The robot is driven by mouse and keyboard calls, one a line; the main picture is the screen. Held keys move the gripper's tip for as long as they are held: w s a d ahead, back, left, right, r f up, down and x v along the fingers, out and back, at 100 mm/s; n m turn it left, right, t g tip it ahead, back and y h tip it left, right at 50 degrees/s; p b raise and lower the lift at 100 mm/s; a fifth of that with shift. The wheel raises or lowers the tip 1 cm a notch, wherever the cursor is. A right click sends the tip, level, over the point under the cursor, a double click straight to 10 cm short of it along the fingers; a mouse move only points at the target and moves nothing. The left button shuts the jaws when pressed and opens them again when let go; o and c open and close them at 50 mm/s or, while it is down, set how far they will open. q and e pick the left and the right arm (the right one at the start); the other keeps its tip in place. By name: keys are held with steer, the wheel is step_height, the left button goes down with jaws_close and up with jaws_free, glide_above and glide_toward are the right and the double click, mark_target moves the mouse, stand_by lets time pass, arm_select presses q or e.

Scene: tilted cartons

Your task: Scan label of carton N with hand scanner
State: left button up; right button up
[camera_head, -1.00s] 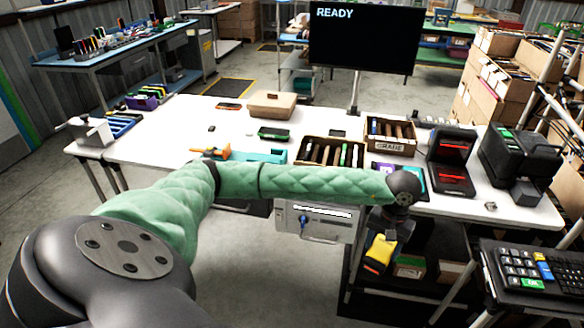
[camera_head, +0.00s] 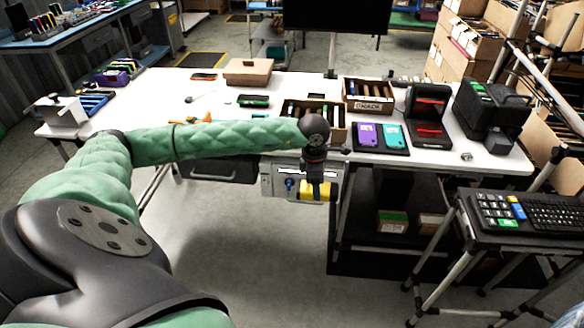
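My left arm, in a green sleeve, reaches across in front of the white table. Its gripper (camera_head: 315,180) hangs down at the table's front edge. It appears shut on a yellow-and-black device (camera_head: 318,191), which looks like the hand scanner; the fingers are too small to make out clearly. Open cartons (camera_head: 462,40) stand tilted on a rack at the back right. Two small cartons sit on the black shelf under the table, one with a green top (camera_head: 392,222). I cannot read a letter N on any carton. My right gripper is out of view.
The white table (camera_head: 200,110) holds a lidded tan box (camera_head: 248,71), wooden trays of upright items (camera_head: 368,95), purple and teal phones, and black machines (camera_head: 490,110). A keypad and keyboard stand (camera_head: 520,212) is at the right. The floor left of the shelf is open.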

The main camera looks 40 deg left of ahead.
arm_select(q)
steer(key=a+r+n+y, duration=0.2)
steer(key=a+n, duration=0.8)
steer(key=n, duration=0.5)
steer(key=w+a+r+p, duration=0.1)
steer(key=w+r, duration=0.3)
steer(key=w, duration=0.1)
steer(key=shift+w+r+t, duration=0.3)
steer(key=shift+w+r, duration=0.05)
steer(key=shift+w, duration=0.05)
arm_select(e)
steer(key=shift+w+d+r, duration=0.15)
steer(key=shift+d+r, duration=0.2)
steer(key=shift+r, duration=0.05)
